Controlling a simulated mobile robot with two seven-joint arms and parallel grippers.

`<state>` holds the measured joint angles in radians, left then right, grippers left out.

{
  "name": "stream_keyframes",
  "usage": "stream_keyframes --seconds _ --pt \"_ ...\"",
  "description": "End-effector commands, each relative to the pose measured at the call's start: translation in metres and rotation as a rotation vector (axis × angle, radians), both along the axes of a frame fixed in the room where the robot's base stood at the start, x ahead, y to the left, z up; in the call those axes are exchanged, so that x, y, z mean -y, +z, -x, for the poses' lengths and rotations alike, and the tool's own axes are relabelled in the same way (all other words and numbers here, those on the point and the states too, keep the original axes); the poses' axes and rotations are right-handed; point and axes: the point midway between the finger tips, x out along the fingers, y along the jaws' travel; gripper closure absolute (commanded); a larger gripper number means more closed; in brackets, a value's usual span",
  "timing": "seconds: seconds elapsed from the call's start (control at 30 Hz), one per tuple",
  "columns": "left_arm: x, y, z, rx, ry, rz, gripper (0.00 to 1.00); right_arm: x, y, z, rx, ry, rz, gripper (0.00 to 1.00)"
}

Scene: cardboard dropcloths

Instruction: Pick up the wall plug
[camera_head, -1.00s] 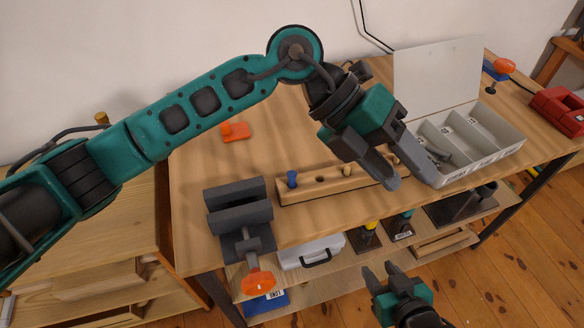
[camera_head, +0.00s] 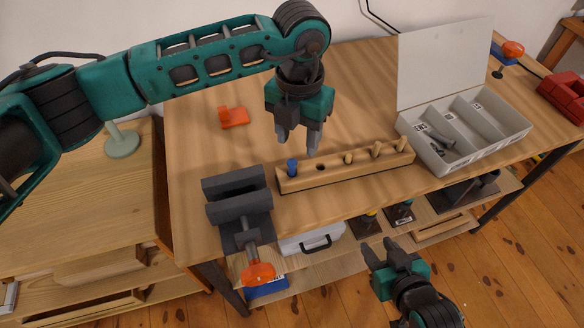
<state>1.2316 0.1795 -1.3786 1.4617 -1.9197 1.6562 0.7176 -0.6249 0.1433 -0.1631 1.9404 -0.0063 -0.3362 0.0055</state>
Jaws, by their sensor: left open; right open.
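A small blue plug (camera_head: 292,167), which looks like the wall plug, stands upright at the left end of a long wooden block (camera_head: 335,178) on the workbench. An empty hole sits beside it, and several beige pegs (camera_head: 376,148) stand further right in the block. My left gripper (camera_head: 298,147) points down, open and empty, just behind the block's left part, with its fingertips close to the blue plug in the picture. I cannot tell the exact gap. My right gripper (camera_head: 381,249) is open and empty in front of the bench, below the tabletop.
A dark grey vise (camera_head: 238,197) with an orange handle stands left of the block. An open grey compartment box (camera_head: 490,143) with grey parts is at the right. An orange piece (camera_head: 233,117) lies at the back left. Bare tabletop lies behind the block.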

Motion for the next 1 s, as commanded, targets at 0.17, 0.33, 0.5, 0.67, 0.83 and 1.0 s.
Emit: stream_keyframes --seconds 0.17,0.33,0.5,0.67,0.83,1.0 --pt "-0.009 -0.023 0.006 -0.006 0.001 -0.001 0.50 0.000 0.005 0.000 0.000 -0.001 -0.001 0.57" --pt "-0.011 -0.045 0.007 -0.004 0.001 0.000 0.50 0.000 0.006 0.000 0.000 -0.001 -0.001 0.57" --pt "-0.010 -0.051 0.006 -0.001 -0.001 0.000 0.50 0.000 0.006 0.000 0.000 -0.001 -0.001 0.57" --pt "-0.010 -0.051 0.006 -0.001 -0.001 0.000 0.52 0.000 0.006 0.000 0.000 -0.001 -0.001 0.57" --pt "-0.010 -0.051 0.006 -0.001 -0.001 0.000 0.68 0.000 0.006 0.000 0.000 -0.001 -0.002 0.57" --pt "-0.010 -0.051 0.006 -0.001 -0.001 0.000 0.84 0.000 0.006 0.000 0.000 -0.001 -0.001 0.57"
